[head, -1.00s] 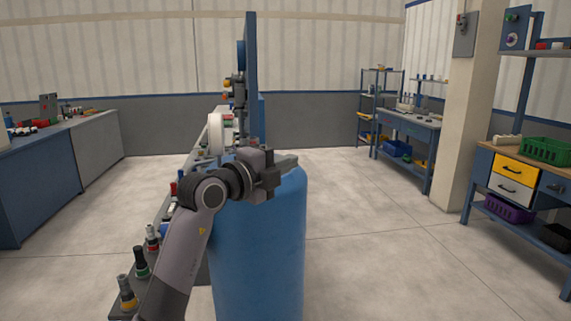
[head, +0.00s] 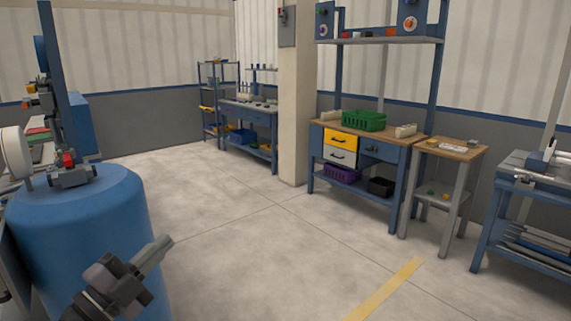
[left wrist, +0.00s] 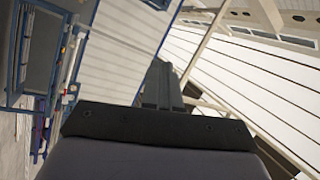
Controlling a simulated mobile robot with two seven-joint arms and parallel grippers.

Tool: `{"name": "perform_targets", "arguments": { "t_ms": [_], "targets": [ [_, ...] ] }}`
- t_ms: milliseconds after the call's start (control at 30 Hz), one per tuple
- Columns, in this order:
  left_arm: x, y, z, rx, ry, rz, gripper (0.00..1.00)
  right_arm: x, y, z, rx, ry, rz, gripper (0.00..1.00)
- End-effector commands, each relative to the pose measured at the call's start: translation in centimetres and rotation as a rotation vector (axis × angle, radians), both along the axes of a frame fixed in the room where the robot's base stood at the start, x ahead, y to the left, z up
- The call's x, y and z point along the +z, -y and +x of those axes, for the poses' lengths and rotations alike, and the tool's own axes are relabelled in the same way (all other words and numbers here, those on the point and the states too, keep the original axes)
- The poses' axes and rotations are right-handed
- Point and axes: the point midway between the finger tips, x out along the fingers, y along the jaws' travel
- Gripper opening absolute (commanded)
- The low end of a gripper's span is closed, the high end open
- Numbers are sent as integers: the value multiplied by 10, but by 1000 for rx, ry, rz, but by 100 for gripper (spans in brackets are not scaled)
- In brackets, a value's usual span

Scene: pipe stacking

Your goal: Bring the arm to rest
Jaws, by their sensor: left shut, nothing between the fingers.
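My left gripper (head: 155,255) is at the lower left of the head view, in front of the blue barrel (head: 85,215). Its fingers are shut with nothing between them and point up and to the right. In the left wrist view the shut fingers (left wrist: 163,85) point up the picture, with wall and roof beams behind them. Only the wrist end of my left arm shows in the head view. My right gripper is not in view.
A small grey and red piece (head: 72,176) sits on the barrel's top. A workbench with drawers (head: 372,150), a small side table (head: 455,150) and a rack (head: 535,165) stand to the right. The floor (head: 230,230) between is clear.

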Motion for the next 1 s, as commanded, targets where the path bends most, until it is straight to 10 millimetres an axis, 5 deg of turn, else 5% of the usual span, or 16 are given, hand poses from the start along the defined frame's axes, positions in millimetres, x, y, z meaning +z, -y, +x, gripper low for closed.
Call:
{"name": "perform_targets", "arguments": {
  "t_ms": [267, 467, 800, 1000],
  "targets": [
    [-81, -10, -36, 97, -179, -357, 0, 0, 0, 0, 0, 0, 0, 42],
    [-163, -21, -71, 244, -426, -566, 0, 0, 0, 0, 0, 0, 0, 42],
    [-309, -3, -178, 460, -994, -776, 0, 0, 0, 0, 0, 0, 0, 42],
    [-344, 13, -222, 492, -1183, -815, 0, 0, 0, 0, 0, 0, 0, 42]
  ]
}}
